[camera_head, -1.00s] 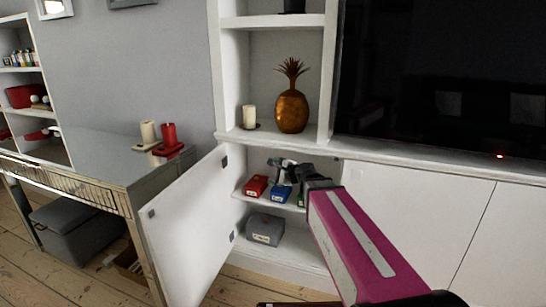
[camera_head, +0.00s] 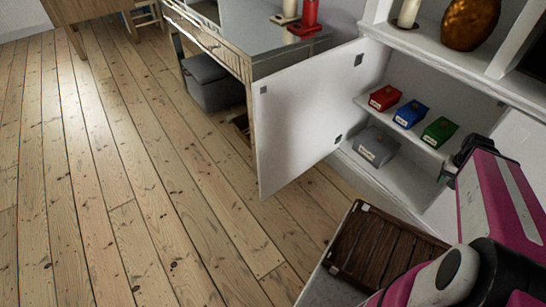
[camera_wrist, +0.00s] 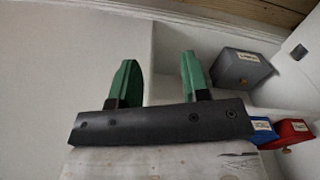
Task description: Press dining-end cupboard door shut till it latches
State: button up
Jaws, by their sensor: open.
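The white cupboard door (camera_head: 310,115) stands wide open in the head view, swung out to the left of its opening, with its inner face and dark fittings showing. Its free edge is close to the mirrored desk. My gripper (camera_head: 462,165) is at the right side of the cupboard opening, well apart from the door; its fingertips are hard to make out there. In the wrist view my gripper (camera_wrist: 158,75) is open, its two green fingers apart with nothing between them. The latch is not clearly visible.
Red (camera_head: 384,97), blue (camera_head: 410,114) and green (camera_head: 439,131) boxes sit on the cupboard shelf, with a grey box (camera_head: 375,147) below. The mirrored desk (camera_head: 285,50) stands behind the door. A crate of brown slats (camera_head: 375,250) is low in front. Floorboards at left are clear.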

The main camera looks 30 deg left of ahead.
aim_at(300, 110)
jog(key=i+l+u, duration=0.1)
jog(key=u, duration=1.2)
